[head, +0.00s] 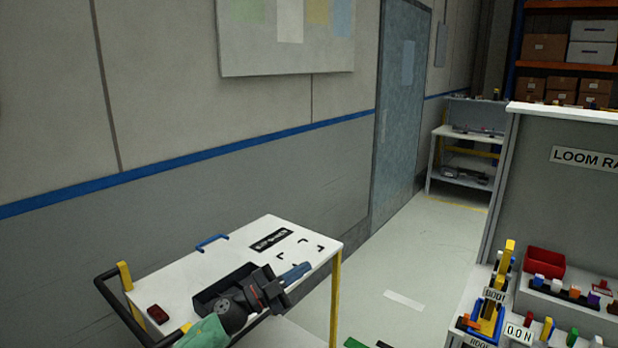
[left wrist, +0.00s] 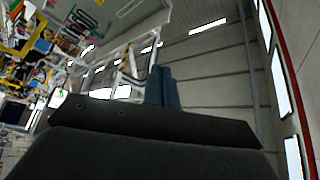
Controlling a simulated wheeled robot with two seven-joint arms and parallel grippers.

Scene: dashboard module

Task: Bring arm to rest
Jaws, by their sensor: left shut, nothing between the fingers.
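My left gripper (head: 296,274) shows in the head view above a white-topped cart (head: 330,248), with its blue fingers closed together and nothing between them. The left arm comes in from the bottom of the picture, over the cart's front part. In the left wrist view the blue fingers (left wrist: 164,88) are also together, pointing up into open room with no object at their tips. My right gripper is in neither view.
The cart carries a dark tray (head: 212,297), partly hidden by my arm, and a small red item (head: 157,314). A rack with a red bin (head: 544,262) and coloured connectors stands at the right. Clear floor (head: 400,265) lies between cart and rack.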

